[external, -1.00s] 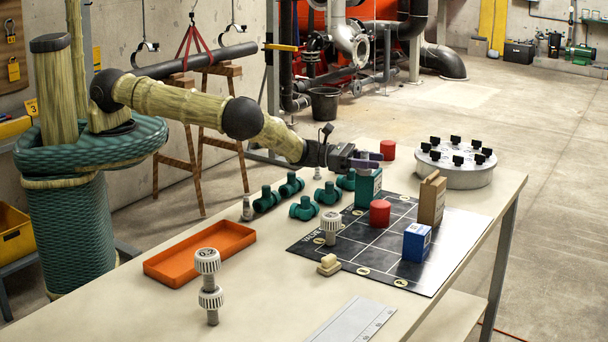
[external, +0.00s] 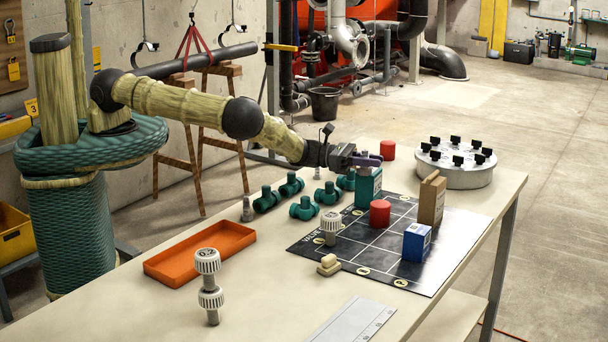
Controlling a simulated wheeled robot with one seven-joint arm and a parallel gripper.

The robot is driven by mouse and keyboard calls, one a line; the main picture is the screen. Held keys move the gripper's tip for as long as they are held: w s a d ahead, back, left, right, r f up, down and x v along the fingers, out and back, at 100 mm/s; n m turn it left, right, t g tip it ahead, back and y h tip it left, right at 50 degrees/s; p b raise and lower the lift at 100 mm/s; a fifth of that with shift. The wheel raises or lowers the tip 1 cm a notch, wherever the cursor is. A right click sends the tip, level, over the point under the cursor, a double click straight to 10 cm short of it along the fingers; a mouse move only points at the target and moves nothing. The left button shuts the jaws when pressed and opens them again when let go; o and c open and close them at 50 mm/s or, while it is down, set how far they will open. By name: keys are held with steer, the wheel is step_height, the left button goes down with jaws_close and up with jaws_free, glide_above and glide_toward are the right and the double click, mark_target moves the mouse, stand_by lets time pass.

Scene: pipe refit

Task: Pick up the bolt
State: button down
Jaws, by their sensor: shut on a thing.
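My gripper (external: 373,159), with purple fingers, is low over the far side of the table, at the top edge of a green box (external: 368,188). Its fingers are closed together on something that I cannot make out; the box hides what is below them. No bolt shows clearly between the fingers. A small grey bolt-like piece (external: 247,209) stands upright at the table's left edge, well apart from my gripper. Another small grey piece (external: 317,173) stands further back, behind the green fittings.
Several green pipe fittings (external: 303,208) lie left of the box. A dark gridded mat (external: 345,253) holds a red cylinder (external: 380,213), a brown box (external: 431,200) and a blue box (external: 416,242). An orange tray (external: 165,273) is at left.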

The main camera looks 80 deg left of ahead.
step_height(320, 180, up, 10)
steer(key=b, duration=0.2)
stand_by(0.3)
steer(key=shift+b, duration=0.3)
steer(key=w+a+b, duration=0.2)
steer(key=b, duration=0.1)
steer(key=shift+r, duration=0.15)
stand_by(0.4)
step_height(320, 180, down, 6)
steer(key=shift+w+f+p, duration=0.1)
steer(key=shift+p, duration=0.25)
